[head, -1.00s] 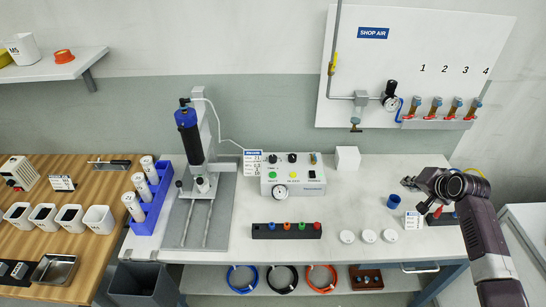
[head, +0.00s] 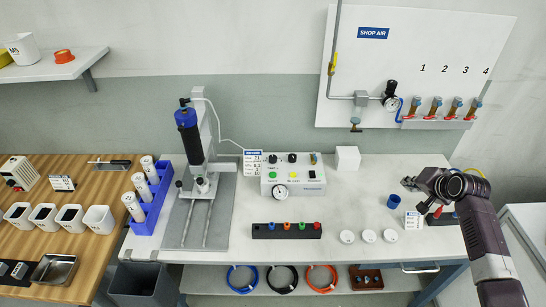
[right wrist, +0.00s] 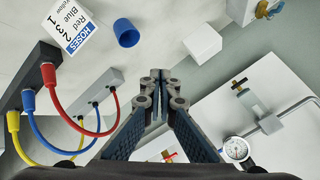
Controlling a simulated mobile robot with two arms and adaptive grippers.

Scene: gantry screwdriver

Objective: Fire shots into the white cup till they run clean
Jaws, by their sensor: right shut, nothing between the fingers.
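Three small round white dishes (head: 368,236) sit in a row on the right half of the bench. A white cup-like container (head: 23,48) with lettering stands on the upper left shelf; I cannot tell which is the task's white cup. A dispenser with a blue and black barrel (head: 189,132) stands upright on a grey stand, left of a control box (head: 293,175) with buttons and a gauge. My right gripper (head: 410,183) is shut and empty above the bench's right side, near a blue cup (head: 393,201). The right gripper (right wrist: 155,78) also shows in its wrist view. My left gripper is out of view.
A dark block with coloured tips (head: 287,230) lies before the control box. A white cube (head: 347,158) stands behind. Red, blue and yellow hoses (right wrist: 68,108) and a hose sign (right wrist: 72,28) are near my right gripper. Blue rack (head: 150,210) at left holds white cartridges.

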